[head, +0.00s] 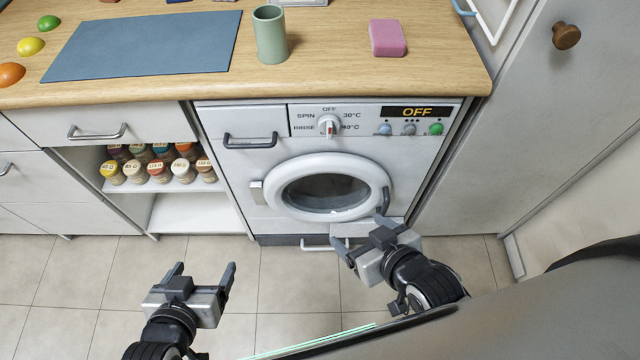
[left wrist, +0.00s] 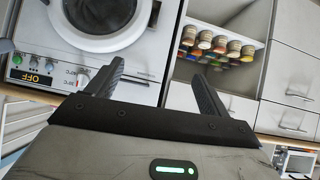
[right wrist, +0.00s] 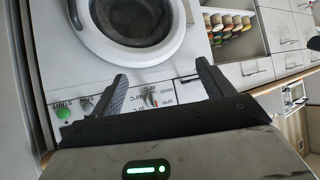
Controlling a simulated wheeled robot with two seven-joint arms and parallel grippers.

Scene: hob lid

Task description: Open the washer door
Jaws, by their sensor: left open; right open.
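The white washing machine (head: 232,165) stands under the counter. Its round washer door (head: 290,170) appears closed, with dark glass. A grey bar handle (head: 385,201) sits on the door's right edge, and a hinge block (head: 257,192) is on its left. My right gripper (head: 362,236) is open and empty, in front of the door's lower right part. Its upper finger overlaps the handle's lower end in the head view; contact cannot be told. The right wrist view shows the door (right wrist: 90,42) and handle (right wrist: 74,14) beyond the fingers. My left gripper (head: 204,270) is open and empty, over the floor.
The washer's panel has a dial (head: 329,126), buttons and a display (head: 417,112) reading OFF. A shelf with several jars (head: 158,173) is to the left. A tall cabinet (head: 500,130) stands right.

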